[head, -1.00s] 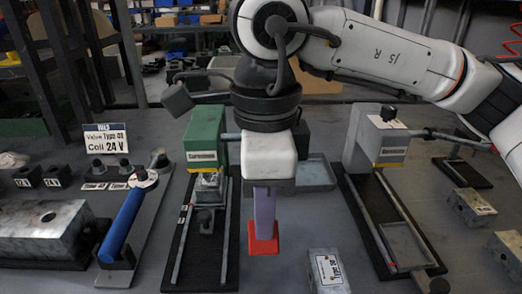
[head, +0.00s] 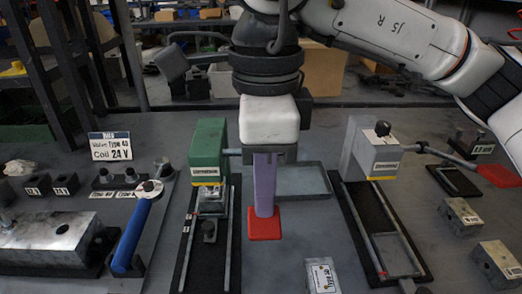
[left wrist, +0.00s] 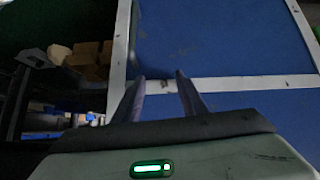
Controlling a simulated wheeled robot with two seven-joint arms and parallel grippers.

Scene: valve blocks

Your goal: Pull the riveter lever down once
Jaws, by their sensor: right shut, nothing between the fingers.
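The green riveter (head: 208,150) stands left of centre on a dark base. Its grey lever (head: 232,152) runs right from the green head and passes behind my right gripper. My right gripper (head: 264,211) points down, shut and empty, just right of this riveter. A red block (head: 264,226), wider than the purple fingers, shows at their tips. I cannot tell whether it is the lever's end or only touches the fingers. In the left wrist view my left gripper (left wrist: 160,76) is open and empty, away from the riveters.
A grey riveter (head: 372,148) stands at right; its lever has a red end (head: 498,175). A metal tray (head: 303,180) lies behind my right fingers. A labelled block (head: 322,275) lies in front. A blue-handled tool (head: 133,235) and sign (head: 111,146) are at left.

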